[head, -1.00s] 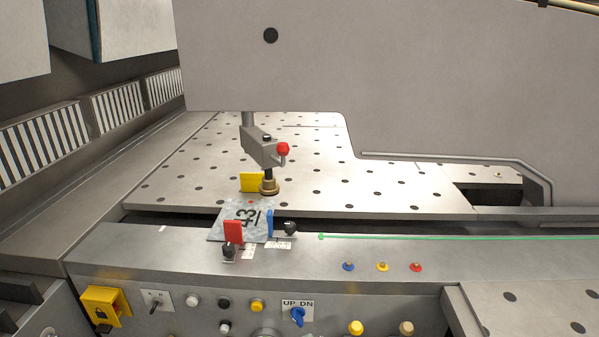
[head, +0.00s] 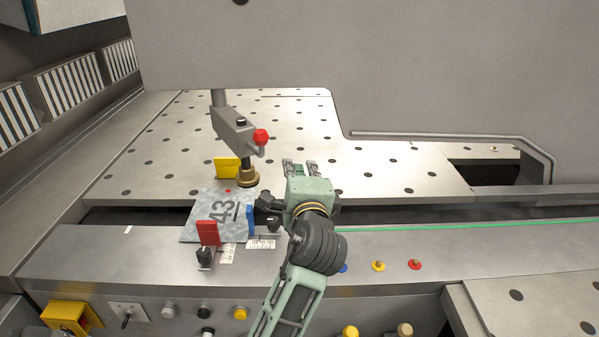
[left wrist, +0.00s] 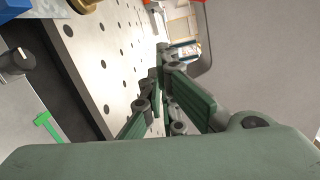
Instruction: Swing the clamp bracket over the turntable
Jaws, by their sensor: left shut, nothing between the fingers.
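The grey clamp bracket (head: 232,125) hangs on a post below the big grey machine housing. It points toward the front right and has a red-knobbed handle (head: 260,137). A brass foot (head: 247,177) is below its end, at the back corner of a sheet marked 43 (head: 205,213). I cannot tell for sure which part is the turntable. My left gripper (head: 300,163) is shut and empty, right of the brass foot and apart from the bracket. Its fingers show in the left wrist view (left wrist: 165,88). My right gripper is not in view.
A perforated table (head: 370,180) lies behind the front ledge. Red (head: 208,233), blue (head: 250,218) and yellow (head: 227,168) stops surround the sheet. The housing (head: 430,70) overhangs at the back. A row of buttons and switches runs along the front panel.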

